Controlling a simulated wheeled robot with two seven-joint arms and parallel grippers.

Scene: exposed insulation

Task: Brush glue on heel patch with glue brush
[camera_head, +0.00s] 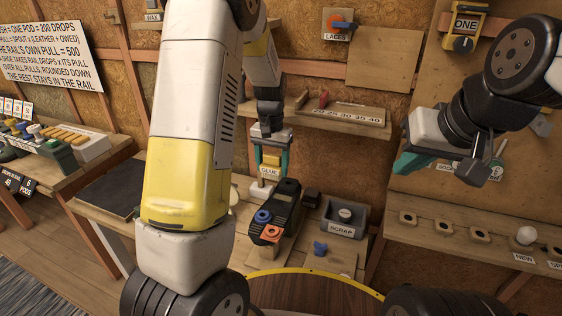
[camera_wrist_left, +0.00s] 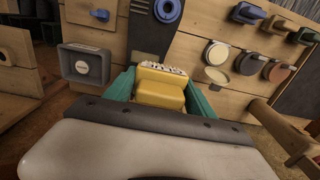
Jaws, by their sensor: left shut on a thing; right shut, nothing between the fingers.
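A GLUE label shows there, just above a pale block on the bench. A dark, shoe-like object (camera_head: 284,208) with a blue ring and an orange piece lies just right of and below the gripper. I cannot make out a heel patch for certain. My right gripper (camera_head: 440,165) is shut and empty, raised at the right.
A grey SCRAP bin (camera_head: 344,215) and a small blue knob piece (camera_head: 320,248) stand right of the dark object. A numbered shelf rack (camera_head: 345,115) is behind my left gripper. A right-hand shelf (camera_head: 440,235) holds several square blocks. A dark mat (camera_head: 110,188) lies at left.

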